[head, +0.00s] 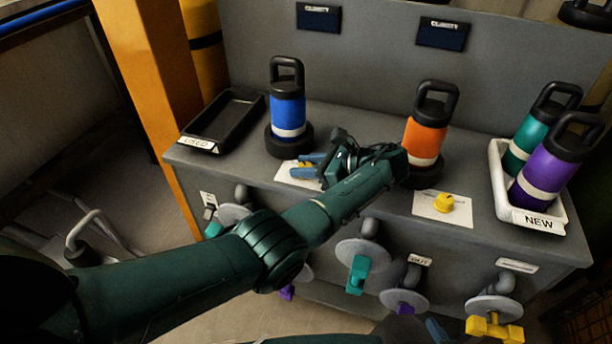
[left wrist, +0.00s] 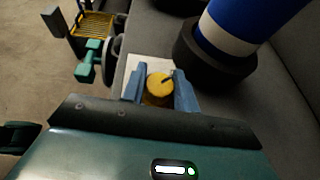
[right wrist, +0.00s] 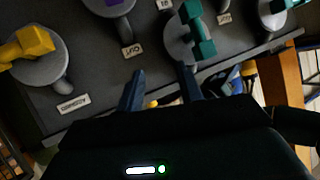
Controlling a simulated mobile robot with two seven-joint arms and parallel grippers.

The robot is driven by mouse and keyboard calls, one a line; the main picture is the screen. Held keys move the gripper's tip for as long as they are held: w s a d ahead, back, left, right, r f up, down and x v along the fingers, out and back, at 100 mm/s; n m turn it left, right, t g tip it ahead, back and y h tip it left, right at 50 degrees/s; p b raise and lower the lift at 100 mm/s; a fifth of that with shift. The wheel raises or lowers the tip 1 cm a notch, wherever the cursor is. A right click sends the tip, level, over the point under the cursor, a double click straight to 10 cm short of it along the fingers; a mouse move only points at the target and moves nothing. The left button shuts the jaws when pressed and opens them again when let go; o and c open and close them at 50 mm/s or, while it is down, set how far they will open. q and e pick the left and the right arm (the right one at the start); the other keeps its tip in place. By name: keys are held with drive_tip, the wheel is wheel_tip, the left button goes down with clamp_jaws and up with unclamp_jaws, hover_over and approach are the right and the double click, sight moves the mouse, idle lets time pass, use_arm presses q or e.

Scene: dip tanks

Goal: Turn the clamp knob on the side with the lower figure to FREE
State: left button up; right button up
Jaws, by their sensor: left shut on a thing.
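A yellow clamp knob (left wrist: 159,88) on a white plate (left wrist: 150,65) stands in front of the blue canister (head: 288,105). My left gripper (head: 308,164) is shut on this knob, with its blue fingers on either side. A dark mark on the knob's top points up and right in the left wrist view. A second yellow knob (head: 443,203) on its own plate stands in front of the orange canister (head: 425,138), untouched. Two dark CLARITY displays (head: 319,18) and (head: 442,34) hang on the back panel; their figures are not readable. My right gripper (right wrist: 161,85) is open, below the bench front.
A black USED tray (head: 222,120) is empty at left. A white NEW tray (head: 495,165) holds a teal and a purple canister. Valves with teal (head: 357,275), purple and yellow (head: 495,328) handles stick out of the bench front. An orange post (head: 150,80) stands at left.

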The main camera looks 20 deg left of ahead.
use_arm(q)
drive_tip(key=shift+f+n+g+b, duration=0.15)
drive_tip(key=shift+n+g+b, duration=0.45)
drive_tip(key=shift+g+b, duration=0.15)
use_arm(e)
drive_tip(key=shift+s+d+r+t, duration=0.3)
drive_tip(key=shift+d+t, duration=0.25)
drive_tip(key=shift+t, duration=0.05)
use_arm(q)
drive_tip(key=shift+a, duration=0.1)
use_arm(e)
drive_tip(key=shift+r, duration=0.1)
use_arm(q)
drive_tip(key=o, duration=1)
drive_tip(key=shift+r, duration=0.2)
use_arm(e)
drive_tip(key=shift+s, duration=0.1)
